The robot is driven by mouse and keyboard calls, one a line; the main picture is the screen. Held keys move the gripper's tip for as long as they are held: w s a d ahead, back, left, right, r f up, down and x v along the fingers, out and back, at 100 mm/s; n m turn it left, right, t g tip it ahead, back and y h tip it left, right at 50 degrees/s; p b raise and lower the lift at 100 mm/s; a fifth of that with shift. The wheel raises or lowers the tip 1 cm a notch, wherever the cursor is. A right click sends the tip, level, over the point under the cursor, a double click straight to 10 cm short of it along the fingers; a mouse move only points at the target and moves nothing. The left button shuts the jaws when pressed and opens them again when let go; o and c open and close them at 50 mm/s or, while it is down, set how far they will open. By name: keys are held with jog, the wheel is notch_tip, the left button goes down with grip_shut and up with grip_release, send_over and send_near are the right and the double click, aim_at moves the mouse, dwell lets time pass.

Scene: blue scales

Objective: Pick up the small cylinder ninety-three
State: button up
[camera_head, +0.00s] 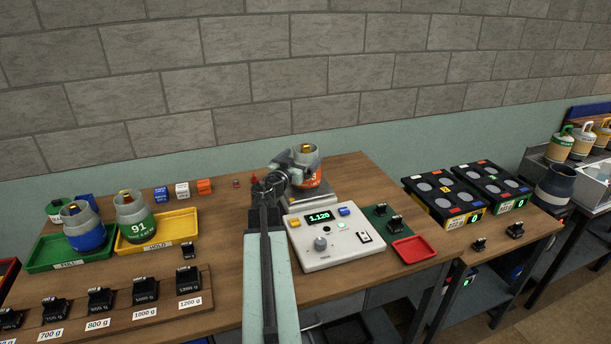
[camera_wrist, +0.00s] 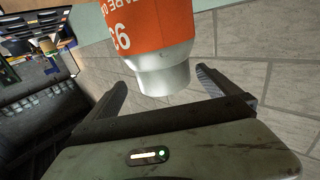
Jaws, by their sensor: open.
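The small cylinder ninety-three (camera_head: 313,178) has a grey top and an orange band, and it is at the weighing platform (camera_head: 322,199) behind the scale's control box. My gripper (camera_head: 290,166) is at its left side and partly covers it. In the wrist view the cylinder (camera_wrist: 150,28) appears upside down, with "93" on its orange label and its grey narrow end between the fingers. My gripper (camera_wrist: 161,80) is open, with a finger on each side and visible gaps. Its contact with the platform is partly hidden.
Cylinder 91 (camera_head: 135,222) stands on the yellow tray (camera_head: 184,223), and a blue cylinder (camera_head: 85,233) is on the green tray (camera_head: 45,261). Black weights (camera_head: 189,280) line the front left. A red tray (camera_head: 413,249) lies right.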

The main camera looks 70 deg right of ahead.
aim_at(309, 147)
jog(key=d, duration=0.7)
jog(key=shift+s+d+r, duration=0.1)
jog(key=shift+d+r, duration=0.1)
jog(key=shift+d, duration=0.15)
jog(key=shift+a, duration=0.1)
jog(key=c, duration=2.1)
jog(key=shift+c, duration=0.2)
jog(key=shift+r+p, duration=0.15)
jog(key=shift+p, duration=0.2)
